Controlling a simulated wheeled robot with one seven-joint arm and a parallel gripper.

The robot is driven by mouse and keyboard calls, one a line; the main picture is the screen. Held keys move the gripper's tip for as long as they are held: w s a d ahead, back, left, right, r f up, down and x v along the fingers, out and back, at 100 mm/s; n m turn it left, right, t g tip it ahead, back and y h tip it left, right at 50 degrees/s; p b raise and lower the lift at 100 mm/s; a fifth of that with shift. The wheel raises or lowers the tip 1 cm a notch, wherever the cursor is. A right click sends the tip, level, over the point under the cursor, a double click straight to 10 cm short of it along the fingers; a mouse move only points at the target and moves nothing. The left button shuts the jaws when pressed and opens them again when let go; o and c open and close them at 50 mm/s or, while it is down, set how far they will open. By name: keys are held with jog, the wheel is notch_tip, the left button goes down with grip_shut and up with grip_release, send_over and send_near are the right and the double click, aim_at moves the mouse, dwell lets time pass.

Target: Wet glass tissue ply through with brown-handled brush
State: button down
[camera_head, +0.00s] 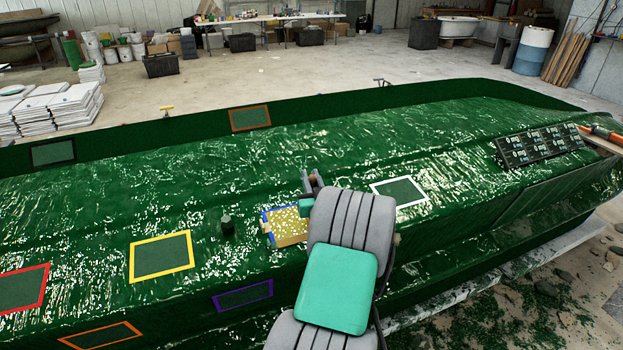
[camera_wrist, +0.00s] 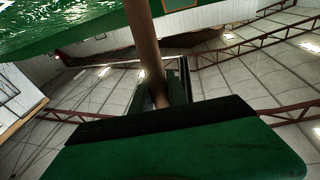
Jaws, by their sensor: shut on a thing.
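A pale, white-speckled tan ply (camera_head: 287,226) lies on the green hull mould (camera_head: 90,211), inside a blue outline. Its right side is hidden by my arm. My gripper (camera_head: 313,181) is just above and beyond the ply's upper right corner. It is shut on a brown handle, which shows in the wrist view (camera_wrist: 143,40) as a long brown rod running up from between the fingers (camera_wrist: 170,88). The brush's bristles cannot be made out in either view, so I cannot tell whether they touch the ply.
A small dark green cylinder (camera_head: 228,225) stands left of the ply. Empty outlines lie around it: yellow (camera_head: 161,283), white (camera_head: 424,194), purple (camera_head: 243,307) and others. A dark panel with rows of small pale items (camera_head: 540,146) sits at right, beside orange-handled items (camera_head: 603,134).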

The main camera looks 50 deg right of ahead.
jog(key=shift+f+b, duration=0.7)
jog(key=shift+b, duration=0.6)
dwell(0.9)
jog(key=shift+d+f, duration=0.15)
jog(key=shift+d, duration=0.05)
jog(key=s+d+r, duration=0.2)
jog(key=s+r, duration=0.1)
jog(key=r, duration=0.4)
jog(key=shift+d+b, duration=0.15)
jog(key=shift+b, duration=0.15)
jog(key=shift+r, duration=0.1)
dwell(0.3)
